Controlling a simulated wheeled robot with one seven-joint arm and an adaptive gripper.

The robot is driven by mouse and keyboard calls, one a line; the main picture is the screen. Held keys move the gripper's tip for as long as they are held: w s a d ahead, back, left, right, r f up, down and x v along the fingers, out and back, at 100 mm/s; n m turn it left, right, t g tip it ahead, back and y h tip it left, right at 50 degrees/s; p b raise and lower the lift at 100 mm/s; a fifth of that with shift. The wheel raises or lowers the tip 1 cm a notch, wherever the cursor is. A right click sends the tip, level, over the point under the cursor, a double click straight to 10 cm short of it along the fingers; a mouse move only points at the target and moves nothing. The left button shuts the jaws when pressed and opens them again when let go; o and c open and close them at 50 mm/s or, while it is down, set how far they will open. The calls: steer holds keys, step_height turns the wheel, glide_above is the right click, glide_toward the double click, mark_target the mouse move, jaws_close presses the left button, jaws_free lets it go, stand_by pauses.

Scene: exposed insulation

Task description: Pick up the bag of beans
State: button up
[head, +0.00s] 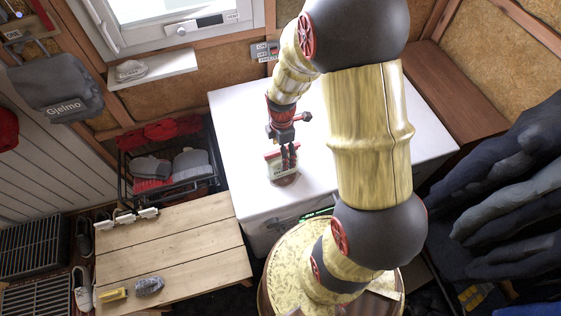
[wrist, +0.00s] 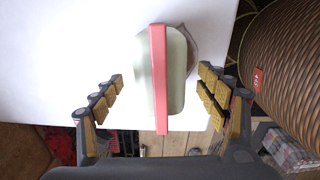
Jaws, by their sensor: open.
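The bag, pale green-white with a red-pink strip along its top, stands on the white worktop; I take it to be the bag of beans (head: 276,170). In the wrist view the bag (wrist: 176,85) lies between my two fingers, with a gap on each side. My gripper (head: 289,158) is open and points down at the bag, with its fingers overlapping it in the head view. In the wrist view my gripper (wrist: 161,78) shows both padded fingers spread apart. The bag's print is too small to read.
The white worktop (head: 240,130) is mostly clear around the bag. A brown round edge (wrist: 191,42) shows beside the bag. A wooden bench (head: 180,240) with small items stands lower left. A black rack (head: 170,165) is left of the worktop. Large dark gloves (head: 520,170) are at right.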

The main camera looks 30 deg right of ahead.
step_height(320, 180, down, 4)
steer(key=shift+r, duration=0.25)
steer(key=shift+c, duration=1.1)
steer(key=c, duration=1.6)
